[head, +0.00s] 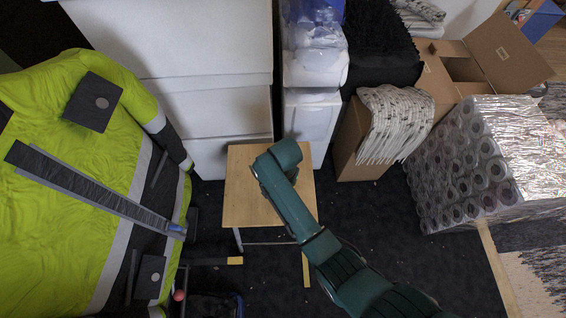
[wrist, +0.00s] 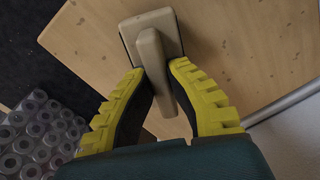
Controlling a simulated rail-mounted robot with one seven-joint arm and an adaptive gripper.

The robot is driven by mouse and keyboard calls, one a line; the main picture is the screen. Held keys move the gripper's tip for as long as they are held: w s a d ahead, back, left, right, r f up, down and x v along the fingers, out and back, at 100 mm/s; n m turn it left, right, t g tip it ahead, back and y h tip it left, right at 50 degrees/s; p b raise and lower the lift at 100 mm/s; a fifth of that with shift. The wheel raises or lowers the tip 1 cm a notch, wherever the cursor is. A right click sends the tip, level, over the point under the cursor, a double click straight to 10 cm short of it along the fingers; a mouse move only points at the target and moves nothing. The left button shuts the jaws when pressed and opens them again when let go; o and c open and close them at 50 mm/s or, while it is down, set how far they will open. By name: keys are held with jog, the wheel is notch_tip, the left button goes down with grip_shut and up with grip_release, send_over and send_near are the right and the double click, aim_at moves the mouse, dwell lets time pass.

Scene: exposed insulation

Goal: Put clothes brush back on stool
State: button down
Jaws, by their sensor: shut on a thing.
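The stool (head: 240,190) has a light wooden square top and stands on the dark carpet, below the end of my arm in the head view. Its top (wrist: 240,50) fills much of the wrist view. The clothes brush (wrist: 152,48) is beige with a squarish head and a handle pointing back towards my gripper (wrist: 158,72). My gripper's yellow-edged fingers are shut on the brush, one on each side. The brush is over the stool top; I cannot tell whether it touches it. In the head view my arm hides the brush and fingers.
White drawers (head: 210,110) stand close behind the stool. A yellow hi-vis jacket (head: 60,170) is at the left. A cardboard box (head: 358,158) and stacked wrapped rolls (head: 465,165) are at the right. Some dark floor (head: 385,225) is clear between them.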

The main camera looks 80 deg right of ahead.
jog(key=shift+f, duration=0.35)
jog(key=c, duration=1.2)
grip_release()
jog(key=r+p, duration=0.2)
jog(key=r, duration=0.4)
jog(key=r+p, duration=0.3)
jog(key=r, duration=0.3)
jog(key=shift+s+r, duration=0.2)
jog(key=shift+r, duration=0.15)
